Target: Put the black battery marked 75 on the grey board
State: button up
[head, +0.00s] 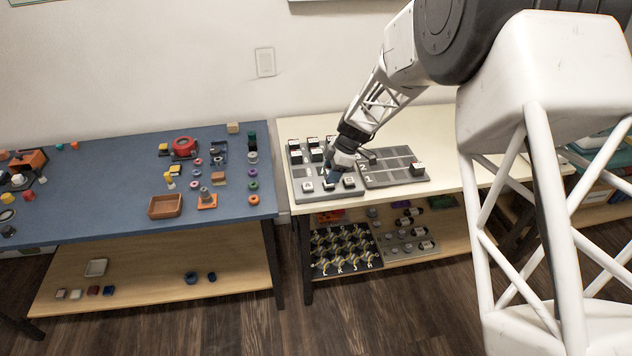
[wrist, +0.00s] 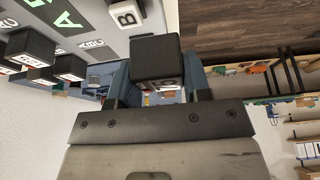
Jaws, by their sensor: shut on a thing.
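My gripper (head: 338,172) is over the front part of a light grey board (head: 297,193) on the cream table. In the wrist view, my gripper (wrist: 157,88) is shut on a black cube-shaped battery (wrist: 156,58) between its blue fingers. A white label shows on the battery's lower side, but its marking is too foreshortened to read surely. Several black batteries with white labels stand at the back of the light grey board.
A blue table (head: 110,180) with small parts stands left, across a gap. The cream table (head: 440,130) is clear behind the darker board. Shelves below hold more parts.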

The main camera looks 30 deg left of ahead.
notch_tip(320, 180, up, 2)
send_over(378, 177)
jog(key=d, duration=0.1)
jog(key=shift+w+d+r, duration=0.1)
jog(key=shift+w+r, duration=0.05)
jog(key=shift+w, duration=0.25)
jog(key=shift+f, duration=4.45)
jog(key=shift+f, duration=0.5)
jog(key=o, duration=1.1)
jog(key=shift+c, duration=0.2)
jog(key=shift+r, duration=0.1)
jog(key=v, duration=0.7)
jog(key=shift+r, duration=0.25)
